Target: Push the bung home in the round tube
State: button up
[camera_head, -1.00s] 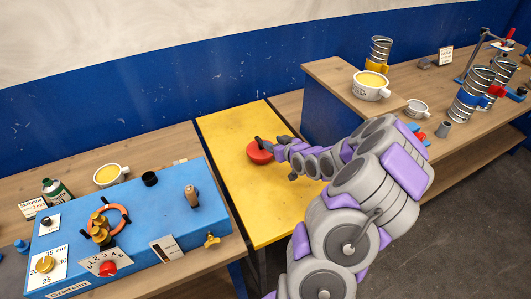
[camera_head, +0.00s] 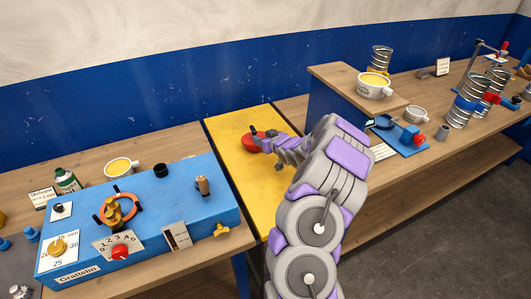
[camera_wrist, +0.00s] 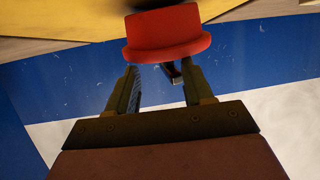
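A round red piece (camera_head: 254,144) with a dark top stands over the yellow table (camera_head: 262,190); I cannot tell whether it is the bung. My gripper (camera_head: 272,139) is right beside it, on its right side. In the wrist view the red piece (camera_wrist: 166,36) lies just beyond my gripper's fingertips (camera_wrist: 159,66) and partly covers them. The two fingers are apart, and the red piece is not between them. A small dark bit with a red edge shows near the right finger. I cannot make out a round tube at the red piece; contact is unclear.
Wire coils (camera_head: 462,110) stand farther right.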

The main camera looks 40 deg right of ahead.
jog(key=shift+s+f, duration=0.15)
jog(key=shift+f, duration=0.5)
jog(key=shift+s+f, duration=0.15)
jog(key=shift+f, duration=0.45)
jog(key=shift+s+r+g, duration=0.15)
jog(key=shift+s+g, duration=0.1)
jog(key=shift+g, duration=0.05)
jog(key=c, duration=0.8)
jog(key=shift+w+d, duration=0.1)
jog(key=shift+w, duration=0.05)
grip_shut()
jog(key=shift+w+d, duration=0.1)
jog(key=shift+d, duration=0.25)
jog(key=shift+r, duration=0.15)
